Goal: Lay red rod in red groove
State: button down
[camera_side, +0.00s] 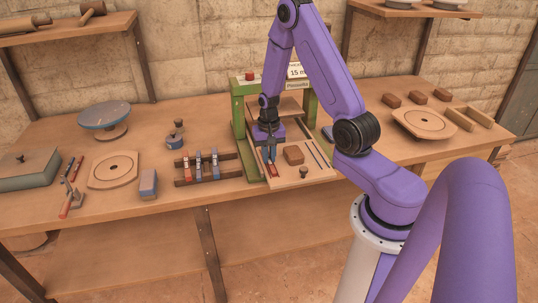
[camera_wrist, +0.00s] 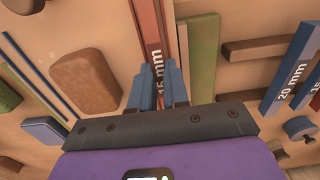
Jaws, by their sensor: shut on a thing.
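My gripper (camera_side: 269,155) is low over the pale board at the front of the green press. In the wrist view my gripper (camera_wrist: 163,82) has its blue fingers closed on the red rod (camera_wrist: 155,45), which is marked "15 mm". The rod runs lengthwise away from the fingers. A darker red strip, seemingly the red groove (camera_wrist: 135,92), shows along the rod's left side. The rod lies over it or in it; I cannot tell whether it is seated. In the side view a red end (camera_side: 273,171) shows just below the fingers.
A brown block (camera_side: 293,155) and a thin blue groove (camera_side: 315,154) are on the board, right of my gripper. A small dark knob (camera_side: 304,172) is near its front edge. The green press frame (camera_side: 238,105) stands close behind. A rack with rods (camera_side: 207,169) is to the left.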

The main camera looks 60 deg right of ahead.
jog(key=shift+s+a+f, duration=0.2)
jog(key=shift+s+f, duration=0.05)
jog(key=shift+f, duration=0.3)
jog(key=c, duration=1.1)
grip_release()
jog(key=shift+a, duration=0.1)
jog(key=shift+o, duration=0.3)
notch_tip(320, 180, up, 18)
jog(key=shift+w+d, duration=0.25)
jog(key=shift+d, duration=0.15)
jog(key=s+a+r+n, duration=0.1)
jog(key=s+a+n, duration=0.2)
jog(key=a+n, duration=0.35)
jog(key=s+a+r+n, duration=0.1)
jog(key=s+a+n, duration=0.25)
jog(key=a, duration=0.65)
jog(key=s+a+n, duration=0.3)
jog(key=s+n, duration=0.2)
jog(key=s, duration=0.3)
jog(key=s+a+n, duration=0.4)
jog(key=s+n, duration=0.2)
jog(key=s, duration=0.3)
jog(key=shift+r+n, duration=0.3)
